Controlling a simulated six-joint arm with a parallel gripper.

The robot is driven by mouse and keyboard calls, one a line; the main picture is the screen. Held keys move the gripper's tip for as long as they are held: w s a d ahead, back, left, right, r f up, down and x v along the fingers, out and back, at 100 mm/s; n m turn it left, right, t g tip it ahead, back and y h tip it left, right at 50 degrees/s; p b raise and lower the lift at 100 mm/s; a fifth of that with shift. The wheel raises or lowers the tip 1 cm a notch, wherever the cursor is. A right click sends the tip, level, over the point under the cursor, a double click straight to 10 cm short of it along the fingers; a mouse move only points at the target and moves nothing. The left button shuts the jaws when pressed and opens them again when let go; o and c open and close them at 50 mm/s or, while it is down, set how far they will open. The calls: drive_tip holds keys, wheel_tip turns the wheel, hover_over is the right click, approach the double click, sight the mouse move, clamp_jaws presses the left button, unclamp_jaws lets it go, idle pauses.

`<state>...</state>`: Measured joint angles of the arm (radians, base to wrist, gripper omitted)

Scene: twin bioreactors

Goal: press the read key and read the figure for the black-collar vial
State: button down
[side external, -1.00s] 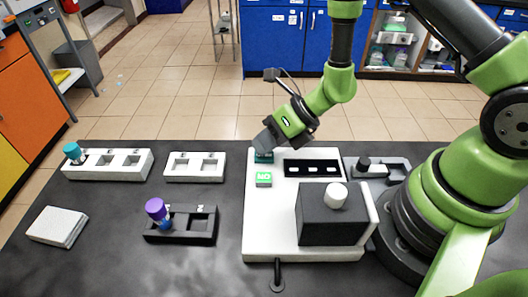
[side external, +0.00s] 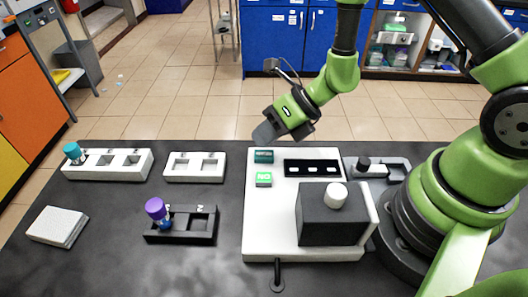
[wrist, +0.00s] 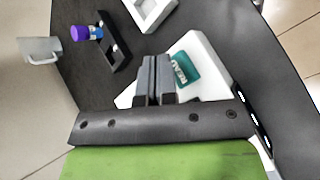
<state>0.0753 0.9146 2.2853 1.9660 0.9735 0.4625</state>
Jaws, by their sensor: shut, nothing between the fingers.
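The teal read key (side external: 264,156) sits at the back left of the white instrument base (side external: 258,222). It also shows in the wrist view (wrist: 184,68), marked READ. My gripper (side external: 266,133) is shut and empty, above and behind the key, apart from it. Its closed fingers (wrist: 154,78) show in the wrist view beside the key. A green display (side external: 263,179) in front of the key bears small white marks that look like "NO". A black-capped piece (side external: 364,163) stands in a grey holder (side external: 397,165) at right; I cannot tell whether it is the black-collar vial.
A dark block (side external: 320,228) with a white round cap (side external: 337,195) stands on the base, beside a black slotted strip (side external: 313,169). A purple-capped vial (side external: 156,209) is in a black rack (side external: 202,238); a teal-capped vial (side external: 72,152) is in a white rack (side external: 105,173). Another white rack (side external: 195,177) looks empty.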

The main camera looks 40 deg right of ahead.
sight(265, 152)
drive_tip(key=shift+r, duration=2.35)
drive_tip(key=s+a+r+n+y, duration=0.1)
drive_tip(key=s+a+r+n, duration=0.15)
drive_tip(key=r+n, duration=0.75)
drive_tip(key=s+d+r+n+h, duration=0.3)
drive_tip(key=s+n, duration=0.4)
drive_tip(key=n, duration=0.3)
drive_tip(key=s+d+r+n+t+h, duration=0.1)
drive_tip(key=s+d+r+n+h, duration=0.2)
drive_tip(key=s+r+n, duration=0.3)
drive_tip(key=s+d+n, duration=0.1)
drive_tip(key=n, duration=0.3)
drive_tip(key=shift+d+r+n, duration=0.15)
drive_tip(key=shift+r+n, duration=0.1)
drive_tip(key=shift+n, duration=0.15)
